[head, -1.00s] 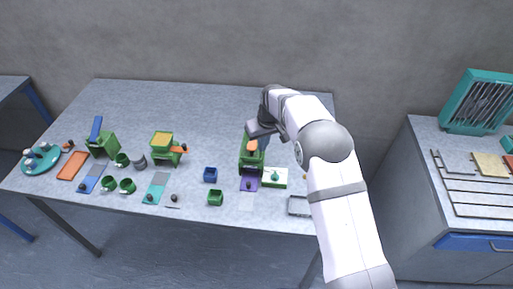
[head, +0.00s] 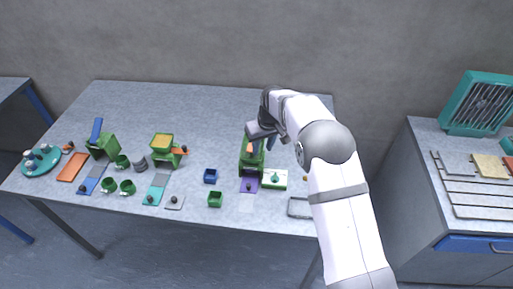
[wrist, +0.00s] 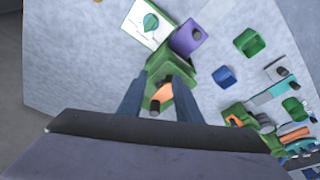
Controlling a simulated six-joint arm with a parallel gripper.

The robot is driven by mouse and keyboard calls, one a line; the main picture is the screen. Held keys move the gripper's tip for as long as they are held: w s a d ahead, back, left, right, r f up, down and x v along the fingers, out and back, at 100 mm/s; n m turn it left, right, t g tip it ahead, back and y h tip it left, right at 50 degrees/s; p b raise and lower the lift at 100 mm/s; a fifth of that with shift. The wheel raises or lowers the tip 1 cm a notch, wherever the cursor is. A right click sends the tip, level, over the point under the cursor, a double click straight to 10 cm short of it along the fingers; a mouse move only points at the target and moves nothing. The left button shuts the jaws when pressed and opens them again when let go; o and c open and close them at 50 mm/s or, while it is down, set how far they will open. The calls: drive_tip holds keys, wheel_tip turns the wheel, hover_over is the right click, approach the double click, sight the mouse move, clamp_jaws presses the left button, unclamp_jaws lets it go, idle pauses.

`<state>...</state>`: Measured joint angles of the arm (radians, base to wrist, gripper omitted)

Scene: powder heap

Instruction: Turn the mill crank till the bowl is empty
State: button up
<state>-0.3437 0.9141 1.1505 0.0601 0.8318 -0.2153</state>
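A green mill (head: 252,162) stands on the table under my gripper, with a purple plate (head: 249,185) at its front. The wrist view shows the mill (wrist: 178,72) with an orange crank (wrist: 163,93) and a dark knob (wrist: 154,109). My gripper (head: 262,147) is over the top of the mill. In the wrist view its two dark blue fingers (wrist: 158,90) are apart, with the crank and knob seen between them. I cannot see either finger pressing on the knob. The inside of the mill's bowl is hidden by my gripper and the crank.
A second green mill (head: 162,149) with yellow-orange powder on top and another green device (head: 103,146) with a blue lever stand to the left. A white-green card (head: 274,180) lies right of the mill. A blue cup (head: 210,176) and green cup (head: 215,199) stand left of it.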

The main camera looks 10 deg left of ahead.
drive_tip(key=w+p+v, duration=0.1)
drive_tip(key=p+v, duration=0.3)
drive_tip(key=v, duration=0.2)
drive_tip(key=shift+a+r, duration=0.35)
drive_tip(key=shift+r, duration=0.25)
drive_tip(key=shift+w, duration=0.15)
drive_tip(key=s+d+f+m+g+h, duration=0.1)
drive_tip(key=s+d+f+g, duration=0.15)
drive_tip(key=s+f, duration=0.4)
drive_tip(key=s+d+f+m+g+h, duration=0.1)
drive_tip(key=s+d+f, duration=0.3)
drive_tip(key=s, duration=0.5)
drive_tip(key=s+d+r+m+g+b, duration=0.1)
drive_tip(key=s+d+r+b, duration=0.1)
drive_tip(key=s+d, duration=0.65)
drive_tip(key=s+d+r+m+g+b, duration=0.1)
drive_tip(key=s+d+b, duration=0.15)
drive_tip(key=s, duration=1.05)
drive_tip(key=w+d+r+t, duration=0.1)
drive_tip(key=d+r+m+t+b, duration=0.1)
drive_tip(key=w+d+m+t+b, duration=0.1)
drive_tip(key=d, duration=0.1)
drive_tip(key=shift+w+r+y, duration=0.3)
drive_tip(key=shift+w+r, duration=0.05)
drive_tip(key=shift+r, duration=0.05)
drive_tip(key=shift+a, duration=0.1)
